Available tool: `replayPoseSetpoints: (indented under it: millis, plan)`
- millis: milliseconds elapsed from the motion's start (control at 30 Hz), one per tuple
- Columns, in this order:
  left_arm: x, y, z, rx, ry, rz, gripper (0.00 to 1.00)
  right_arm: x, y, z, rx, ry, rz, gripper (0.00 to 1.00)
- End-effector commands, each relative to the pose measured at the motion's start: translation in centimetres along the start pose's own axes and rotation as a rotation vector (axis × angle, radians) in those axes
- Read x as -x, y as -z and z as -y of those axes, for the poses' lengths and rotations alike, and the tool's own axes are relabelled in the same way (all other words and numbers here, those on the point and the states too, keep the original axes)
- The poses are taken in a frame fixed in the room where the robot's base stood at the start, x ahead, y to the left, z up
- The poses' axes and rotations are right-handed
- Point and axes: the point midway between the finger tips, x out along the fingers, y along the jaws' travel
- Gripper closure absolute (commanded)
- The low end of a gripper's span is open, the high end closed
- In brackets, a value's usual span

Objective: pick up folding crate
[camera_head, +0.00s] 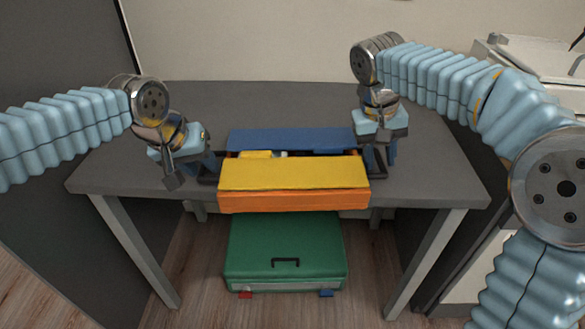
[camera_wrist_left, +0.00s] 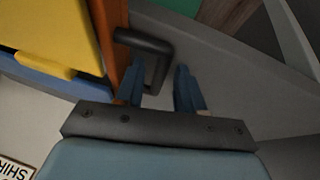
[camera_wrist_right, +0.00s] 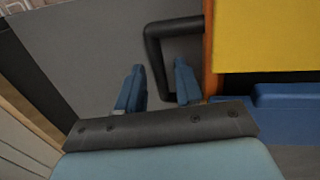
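The folding crate (camera_head: 295,200) stands on the grey table, orange-walled, with a yellow flap (camera_head: 293,173) in front and a blue flap (camera_head: 290,139) behind. A black loop handle sticks out from each side. My left gripper (camera_head: 192,172) is at the crate's left side; in the left wrist view its open fingers (camera_wrist_left: 160,88) are on either side of the left handle (camera_wrist_left: 150,42). My right gripper (camera_head: 380,152) is at the right side; in the right wrist view its open fingers (camera_wrist_right: 160,84) are on either side of the right handle (camera_wrist_right: 152,50). Finger contact cannot be told.
The grey table (camera_head: 430,175) is bare to both sides and behind the crate. A green case (camera_head: 285,245) with a black handle stands on the floor under the table. A wall is behind; a white unit (camera_head: 535,55) stands at the right.

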Motion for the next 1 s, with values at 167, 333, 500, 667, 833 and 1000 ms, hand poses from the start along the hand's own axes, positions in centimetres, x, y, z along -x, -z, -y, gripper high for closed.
replayPoseSetpoints:
  millis: [167,333,500,667,833,1000]
  plan:
    - [0.03,0.0,-0.01,0.0,0.0,0.0,0.91,0.02,0.0,0.01,0.0,0.0,0.0,0.92]
    - [0.04,0.0,-0.01,0.0,0.0,0.0,1.0,0.03,0.01,0.01,0.0,0.0,0.0,1.0]
    - [0.04,0.01,-0.01,0.0,0.0,0.0,1.0,0.03,0.01,0.01,0.0,0.0,0.0,1.0]
    - [0.05,0.01,-0.01,0.0,0.0,0.0,1.0,0.04,0.01,0.01,0.0,0.0,0.0,1.0]
    - [0.06,0.01,-0.02,0.0,0.0,0.0,1.0,0.05,0.01,0.01,0.0,0.0,0.0,1.0]
    - [0.06,0.01,-0.02,0.0,0.0,0.0,1.0,0.05,0.01,0.01,0.0,0.0,-0.001,1.0]
